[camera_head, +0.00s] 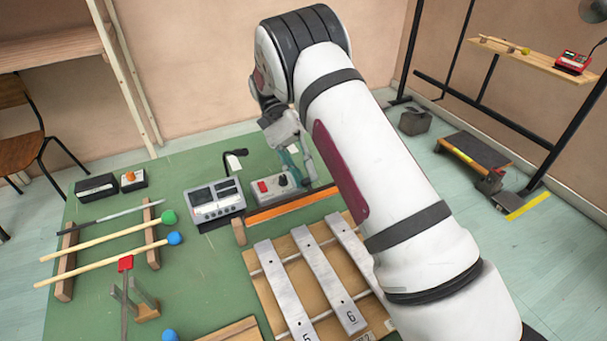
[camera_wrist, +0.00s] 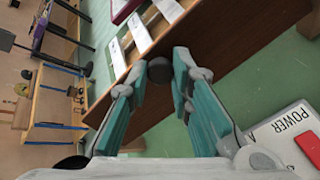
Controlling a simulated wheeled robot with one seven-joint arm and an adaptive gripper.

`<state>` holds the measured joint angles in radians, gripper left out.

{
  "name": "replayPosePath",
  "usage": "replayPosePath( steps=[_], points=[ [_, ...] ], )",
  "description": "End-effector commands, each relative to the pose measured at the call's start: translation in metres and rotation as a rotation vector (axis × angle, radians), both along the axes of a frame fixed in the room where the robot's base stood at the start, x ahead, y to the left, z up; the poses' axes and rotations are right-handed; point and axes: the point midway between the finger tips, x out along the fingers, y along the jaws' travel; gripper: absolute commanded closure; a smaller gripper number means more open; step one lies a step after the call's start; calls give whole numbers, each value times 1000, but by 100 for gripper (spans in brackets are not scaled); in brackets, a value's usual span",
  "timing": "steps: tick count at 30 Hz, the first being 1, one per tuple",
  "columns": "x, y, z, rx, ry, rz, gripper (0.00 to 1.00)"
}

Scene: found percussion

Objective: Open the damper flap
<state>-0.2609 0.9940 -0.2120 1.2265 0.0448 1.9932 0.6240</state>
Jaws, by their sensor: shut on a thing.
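The damper flap looks to be the long orange-brown wooden strip (camera_head: 285,209) along the far end of the chime bars. In the wrist view a brown wooden face (camera_wrist: 225,45), likely the same flap, runs past the fingertips. My gripper (camera_head: 308,178) reaches down beside the strip's far side, partly hidden by my arm in the head view. In the wrist view my gripper (camera_wrist: 160,75) has its teal fingers closed on a small dark round knob (camera_wrist: 159,70) at the wooden face. The flap's hinge and exact angle cannot be made out.
A power box (camera_head: 272,188) with a red switch stands close to my gripper. A grey mixer (camera_head: 214,200) is left of it. Silver bars (camera_head: 323,270) lie on a wooden frame in front. Mallets (camera_head: 110,240) rest on a rack at left.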

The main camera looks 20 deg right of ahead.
Motion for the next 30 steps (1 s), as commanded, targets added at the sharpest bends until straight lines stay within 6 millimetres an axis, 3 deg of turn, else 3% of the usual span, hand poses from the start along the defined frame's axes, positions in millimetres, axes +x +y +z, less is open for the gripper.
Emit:
replayPosePath(
  steps=[14, 15, 18, 30],
  points=[
    [1, 1, -2, -1, 15, 0, 100],
    [1, 1, -2, -1, 15, 0, 78],
    [1, 1, -2, -1, 15, 0, 59],
    [0, 0, -1, -2, 15, 0, 59]
  ],
)
